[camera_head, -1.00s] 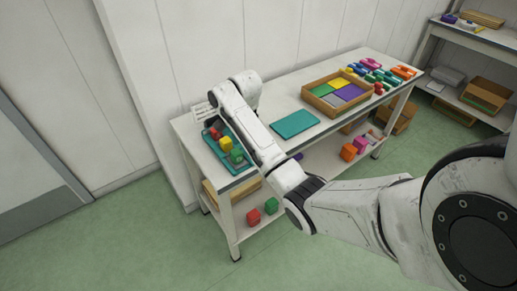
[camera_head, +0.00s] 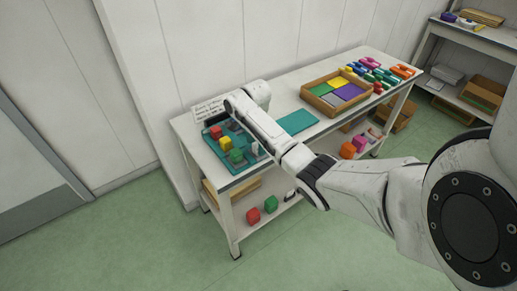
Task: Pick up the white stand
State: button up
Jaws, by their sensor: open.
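A white card-like stand (camera_head: 208,109) with dark writing lines stands at the back left of the near table, just behind the teal tray (camera_head: 214,149); it looks like the white stand. A small pale item (camera_head: 255,148) shows at the tray's right side, too small to identify. My arm reaches over the table from the right, and its wrist is right of the card, above the tabletop.
The teal tray holds red, yellow and green blocks (camera_head: 237,156). A flat teal mat (camera_head: 298,121) lies right of my arm. A wooden tray (camera_head: 313,99) with coloured panels and several small coloured pieces (camera_head: 382,76) fill the right end. The lower shelf (camera_head: 283,207) holds blocks.

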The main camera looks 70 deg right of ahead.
jog(key=shift+f, duration=0.95)
jog(key=c, duration=1.1)
